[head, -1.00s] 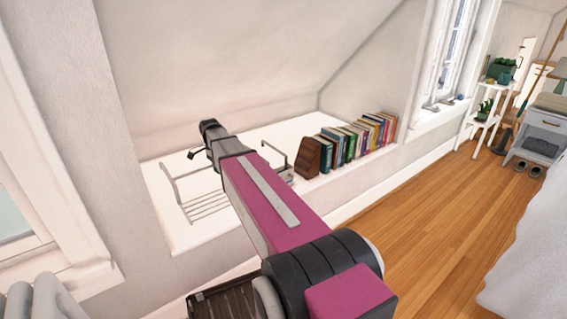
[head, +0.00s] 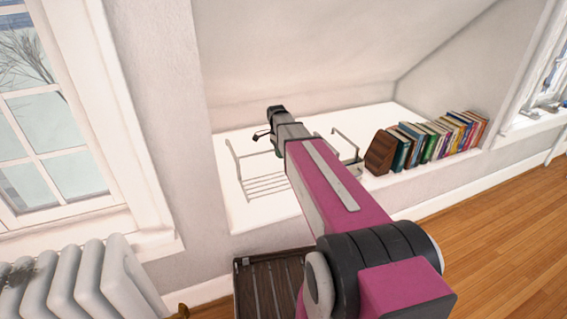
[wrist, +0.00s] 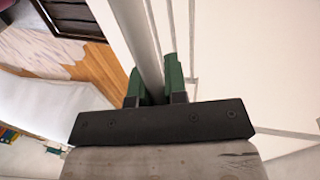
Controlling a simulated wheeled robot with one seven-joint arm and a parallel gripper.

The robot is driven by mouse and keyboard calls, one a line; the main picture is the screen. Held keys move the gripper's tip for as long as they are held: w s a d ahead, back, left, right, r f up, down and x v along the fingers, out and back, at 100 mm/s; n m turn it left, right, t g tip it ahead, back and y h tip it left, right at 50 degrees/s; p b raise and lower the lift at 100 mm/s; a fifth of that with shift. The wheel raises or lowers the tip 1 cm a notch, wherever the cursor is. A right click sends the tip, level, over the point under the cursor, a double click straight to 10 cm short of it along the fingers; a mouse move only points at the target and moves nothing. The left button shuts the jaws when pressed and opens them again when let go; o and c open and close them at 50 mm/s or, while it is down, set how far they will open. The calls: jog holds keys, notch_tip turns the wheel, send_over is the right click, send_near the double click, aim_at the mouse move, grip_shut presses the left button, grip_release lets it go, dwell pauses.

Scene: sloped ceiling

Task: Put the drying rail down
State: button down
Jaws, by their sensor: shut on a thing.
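The drying rail (head: 265,186) is a pale wire rack with thin parallel bars and raised ends. In the head view it shows at the white ledge (head: 250,214) under the sloped ceiling, on both sides of my arm. My arm hides its middle. I cannot tell whether it touches the ledge or hangs just above it. In the wrist view my gripper (wrist: 153,83) has its green fingertips closed on either side of a grey bar of the rail (wrist: 142,40).
A row of books (head: 440,138) with a brown wooden bookend (head: 380,152) stands on the ledge to the right. A white radiator (head: 75,285) is below the window at left. A dark slatted wooden thing (head: 268,285) is below the ledge. Bare ledge shows behind the rail.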

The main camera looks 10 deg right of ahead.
jog(key=shift+w+x, duration=0.2)
jog(key=shift+x, duration=0.6)
jog(key=shift+w+x, duration=0.15)
jog(key=shift+x, duration=0.65)
jog(key=shift+w+x, duration=0.2)
jog(key=shift+x, duration=0.6)
jog(key=shift+a+f, duration=0.1)
jog(key=c, duration=1.1)
grip_release()
jog(key=shift+c, duration=0.2)
